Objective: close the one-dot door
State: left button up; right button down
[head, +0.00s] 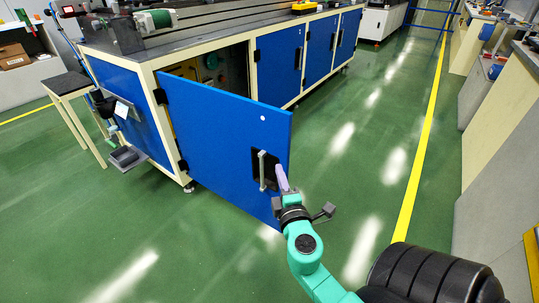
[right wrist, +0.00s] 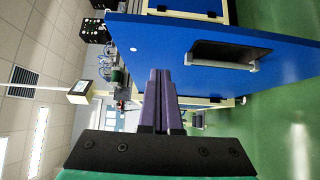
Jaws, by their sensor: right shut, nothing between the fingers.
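The one-dot door (head: 215,130) is a blue panel with a white dot (head: 263,118) near its upper free corner. It stands swung open from the bench, hinged at its left edge, showing the cabinet inside. Its grey bar handle (head: 262,170) sits in a dark recess. My right gripper (head: 281,170) is shut and empty, beside the handle, near the free edge. In the right wrist view, its purple fingers (right wrist: 161,80) overlap the door (right wrist: 200,45) in the picture, left of the handle (right wrist: 220,66). I cannot tell whether they touch it. My left gripper is not in view.
The long bench (head: 215,30) has other blue doors (head: 320,45), which are shut. A stool (head: 72,88) stands at the left. Green floor (head: 340,150) is clear to the right, up to a yellow line (head: 425,145). Grey counters (head: 500,150) stand beyond it.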

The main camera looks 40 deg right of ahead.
aim_at(279, 141)
jog(key=x, duration=0.3)
jog(key=d+p+x, duration=0.1)
jog(key=x, duration=0.2)
jog(key=s+d+x, duration=0.1)
jog(key=x, duration=0.2)
jog(key=shift+w+p, duration=0.25)
jog(key=shift+p, duration=0.05)
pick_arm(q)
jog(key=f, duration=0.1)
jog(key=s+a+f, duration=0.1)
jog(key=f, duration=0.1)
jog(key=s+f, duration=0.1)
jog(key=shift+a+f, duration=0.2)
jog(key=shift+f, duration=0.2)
pick_arm(e)
jog(key=shift+w+d, duration=0.1)
jog(key=shift+d, duration=0.3)
jog(key=shift+d, duration=0.15)
